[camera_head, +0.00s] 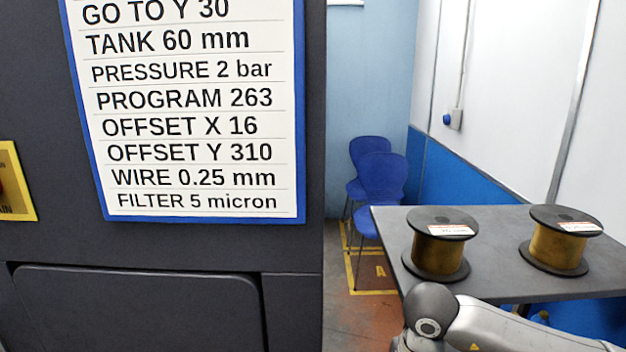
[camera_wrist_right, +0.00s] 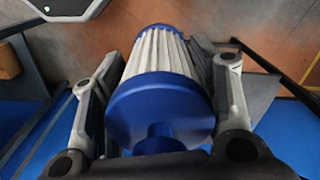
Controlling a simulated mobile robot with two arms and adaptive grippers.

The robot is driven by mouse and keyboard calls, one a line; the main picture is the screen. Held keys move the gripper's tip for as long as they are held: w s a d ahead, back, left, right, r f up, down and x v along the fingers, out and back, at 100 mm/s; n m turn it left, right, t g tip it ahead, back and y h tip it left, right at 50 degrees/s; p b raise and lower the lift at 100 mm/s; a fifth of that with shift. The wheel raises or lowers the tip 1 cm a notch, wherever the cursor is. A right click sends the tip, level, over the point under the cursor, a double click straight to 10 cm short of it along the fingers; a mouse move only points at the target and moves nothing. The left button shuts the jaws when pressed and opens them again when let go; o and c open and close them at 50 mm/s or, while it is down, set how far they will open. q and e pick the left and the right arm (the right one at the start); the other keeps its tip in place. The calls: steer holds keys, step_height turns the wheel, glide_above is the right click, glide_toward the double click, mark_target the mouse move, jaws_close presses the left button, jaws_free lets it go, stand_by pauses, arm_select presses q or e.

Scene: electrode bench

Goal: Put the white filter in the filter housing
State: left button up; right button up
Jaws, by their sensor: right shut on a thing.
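In the right wrist view, a filter (camera_wrist_right: 160,62) with white pleats and blue end caps sits between the two fingers of my right gripper (camera_wrist_right: 160,85). The gripper is shut on it, one finger on each side. The blue end cap with its knob faces the camera. In the head view my right arm shows at the lower right, but its gripper and the filter are out of the picture. My left gripper is not in either view. I see no filter housing that I can make out.
A dark cabinet (camera_head: 200,246) with a printed sign (camera_head: 185,100) reading "FILTER 5 micron" fills the left. A grey table (camera_head: 490,225) at the right bears two wire spools (camera_head: 440,250) (camera_head: 557,248). Blue chairs (camera_head: 380,185) stand behind. Floor shows between cabinet and table.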

steer(key=s+d+r+n, duration=0.2)
steer(key=s+n, duration=0.5)
steer(key=n, duration=0.8)
steer(key=shift+s+d+r, duration=0.15)
steer(key=shift+s+d, duration=0.15)
steer(key=shift+d, duration=0.55)
steer(key=shift+w+a, duration=0.1)
steer(key=shift+a, duration=0.05)
